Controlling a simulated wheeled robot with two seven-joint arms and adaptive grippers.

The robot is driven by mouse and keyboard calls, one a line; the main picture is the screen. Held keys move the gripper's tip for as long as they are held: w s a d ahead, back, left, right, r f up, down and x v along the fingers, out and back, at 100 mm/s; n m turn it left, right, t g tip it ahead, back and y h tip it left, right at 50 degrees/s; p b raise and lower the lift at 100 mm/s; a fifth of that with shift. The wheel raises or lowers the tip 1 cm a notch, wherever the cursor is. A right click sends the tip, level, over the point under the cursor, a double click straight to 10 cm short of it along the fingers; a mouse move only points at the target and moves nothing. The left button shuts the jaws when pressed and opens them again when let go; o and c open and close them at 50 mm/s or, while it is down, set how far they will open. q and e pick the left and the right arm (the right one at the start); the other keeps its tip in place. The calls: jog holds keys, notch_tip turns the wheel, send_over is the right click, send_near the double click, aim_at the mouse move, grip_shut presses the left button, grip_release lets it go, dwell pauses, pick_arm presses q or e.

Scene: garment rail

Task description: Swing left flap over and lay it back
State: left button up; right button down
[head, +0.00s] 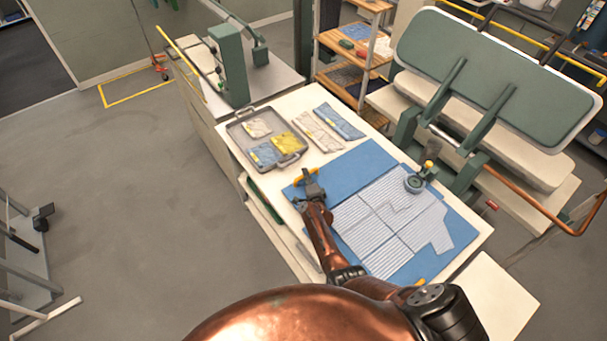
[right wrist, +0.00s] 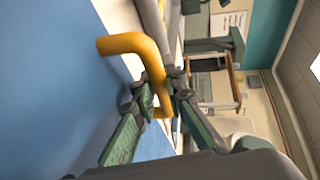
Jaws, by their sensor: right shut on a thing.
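A blue folding board (head: 362,169) lies on the white table, with striped light cloth pieces (head: 380,217) spread on it. A yellow handle (head: 301,178) sits at its far left edge. My right gripper (head: 311,184) is at that handle. In the right wrist view the yellow handle (right wrist: 133,44) runs between the fingers of my right gripper (right wrist: 162,108), which is shut on it. The blue surface beside the handle fills the left of that view. My arm hides part of the board's left side. My left gripper is not in view.
A grey tray (head: 236,131) with folded packets stands at the table's far left, beside more folded packets (head: 328,126). A pressing machine (head: 490,80) stands behind on the right.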

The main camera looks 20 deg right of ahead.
jog(key=shift+s+d+f, duration=0.2)
jog(key=shift+f, duration=0.2)
jog(key=c, duration=2.2)
grip_release()
jog(key=shift+o, duration=1.3)
jog(key=shift+w, duration=0.15)
jog(key=shift+a+r, duration=0.1)
